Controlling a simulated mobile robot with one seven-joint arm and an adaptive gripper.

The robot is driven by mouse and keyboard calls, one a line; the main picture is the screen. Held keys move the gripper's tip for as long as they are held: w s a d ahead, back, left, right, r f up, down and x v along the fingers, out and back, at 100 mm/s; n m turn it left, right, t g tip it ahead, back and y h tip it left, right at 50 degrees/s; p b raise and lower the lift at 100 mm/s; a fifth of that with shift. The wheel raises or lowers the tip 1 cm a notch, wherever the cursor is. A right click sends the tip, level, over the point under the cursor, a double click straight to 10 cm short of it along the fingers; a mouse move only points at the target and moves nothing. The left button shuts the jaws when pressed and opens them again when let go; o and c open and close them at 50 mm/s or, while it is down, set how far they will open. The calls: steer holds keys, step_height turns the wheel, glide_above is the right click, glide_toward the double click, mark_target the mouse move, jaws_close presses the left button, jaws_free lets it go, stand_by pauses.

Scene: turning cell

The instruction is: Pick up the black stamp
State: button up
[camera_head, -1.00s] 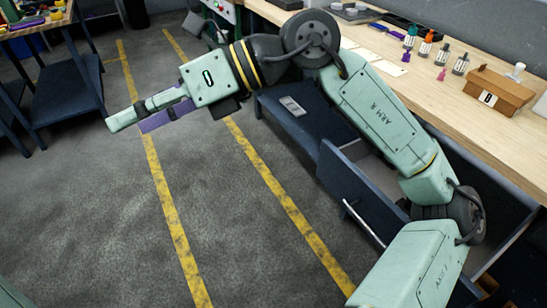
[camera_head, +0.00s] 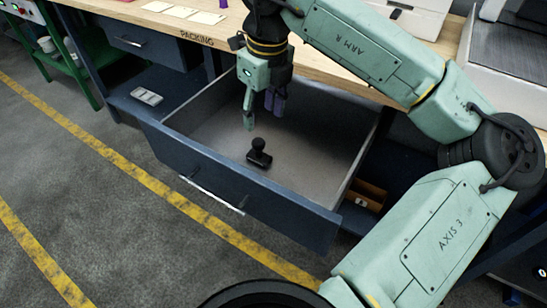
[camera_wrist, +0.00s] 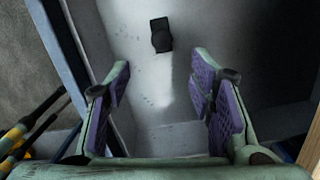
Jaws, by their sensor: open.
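The black stamp (camera_head: 259,154) stands in the open drawer (camera_head: 205,115), on its light grey floor, with its round knob upward. It also shows in the wrist view as a dark shape (camera_wrist: 161,35) beyond the fingertips. My gripper (camera_head: 262,108) points down over the drawer, above and behind the stamp. In the wrist view my gripper (camera_wrist: 160,80) has its two purple-padded fingers wide apart with nothing between them. The stamp lies ahead of the gap, roughly centred, and is not touched.
The drawer front (camera_head: 235,192) with its metal handle faces the floor aisle. The wooden bench top (camera_head: 225,28) lies above and behind the drawer. A small grey item (camera_head: 146,96) lies on the lower shelf to the left. An orange-brown box (camera_head: 365,194) is right of the drawer.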

mark_target(258, 141)
steer(key=f, duration=0.3)
steer(key=f+p, duration=0.1)
steer(key=f, duration=0.1)
steer(key=shift+w+a+f, duration=0.2)
steer(key=shift+a, duration=0.1)
steer(key=shift+w+a+f+p, duration=0.1)
steer(key=shift+w+f+p, duration=0.15)
steer(key=shift+f, duration=0.7)
steer(key=shift+w+a+f+p, duration=0.15)
steer(key=shift+f+p, duration=0.25)
steer(key=shift+f, duration=0.5)
steer(key=shift+w+a+f+p, duration=0.1)
steer(key=shift+w+f+p, duration=0.15)
steer(key=shift+f, duration=0.7)
jaws_close()
